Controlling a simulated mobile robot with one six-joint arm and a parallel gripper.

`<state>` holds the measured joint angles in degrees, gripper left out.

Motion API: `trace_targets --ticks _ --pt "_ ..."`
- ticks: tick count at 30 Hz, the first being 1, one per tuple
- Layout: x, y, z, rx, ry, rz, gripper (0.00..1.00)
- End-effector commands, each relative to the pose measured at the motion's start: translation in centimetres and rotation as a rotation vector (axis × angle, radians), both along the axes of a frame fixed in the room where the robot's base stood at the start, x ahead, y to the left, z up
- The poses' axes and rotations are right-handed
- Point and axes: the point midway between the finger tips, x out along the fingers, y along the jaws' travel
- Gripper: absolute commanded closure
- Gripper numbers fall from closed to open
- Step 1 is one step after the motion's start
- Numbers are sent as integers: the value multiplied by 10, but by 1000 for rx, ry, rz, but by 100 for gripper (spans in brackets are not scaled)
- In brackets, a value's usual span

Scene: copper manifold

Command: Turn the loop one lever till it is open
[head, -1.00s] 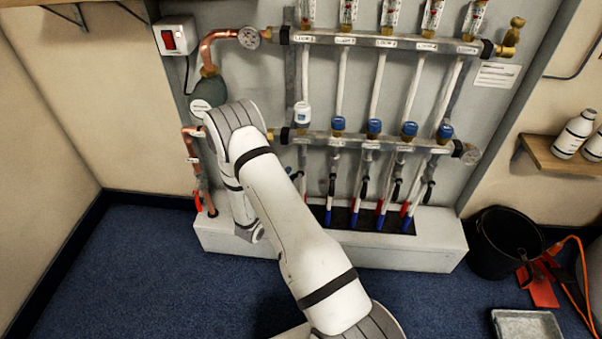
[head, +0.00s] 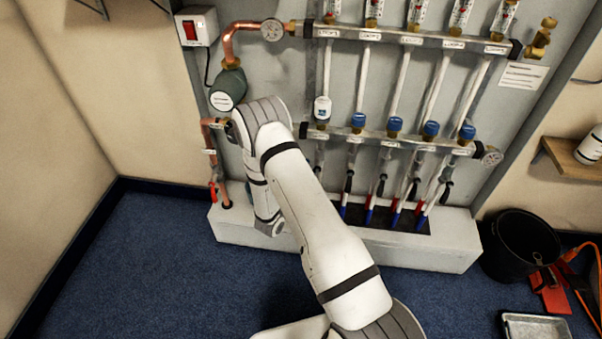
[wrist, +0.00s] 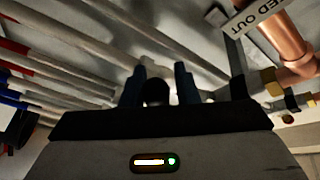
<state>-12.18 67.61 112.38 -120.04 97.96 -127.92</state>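The lower manifold bar (head: 340,132) runs across the board in the head view. Loop one's pipe, at the far left, drops below the white cap (head: 322,108); its lever is hidden behind my arm. My gripper is also hidden there. In the wrist view, the two dark blue fingers of my gripper (wrist: 160,84) stand apart. A dark, rounded thing (wrist: 155,92), perhaps the lever's end, shows between them. I cannot tell whether the fingers touch it, nor how the lever is turned.
Other black levers (head: 381,185) hang on the pipes to the right. Copper pipe (head: 209,150) with a red handle is left of my arm. The white plinth (head: 440,250) juts out below. A black bucket (head: 521,245) stands on the floor at right.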

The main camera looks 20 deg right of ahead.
Motion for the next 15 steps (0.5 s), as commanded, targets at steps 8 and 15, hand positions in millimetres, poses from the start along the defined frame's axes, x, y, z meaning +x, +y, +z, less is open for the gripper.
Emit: trace_targets --ticks 8,15 --pt "-2 3 -3 -1 7 6 61" --pt "-12 17 -5 -1 12 10 61"
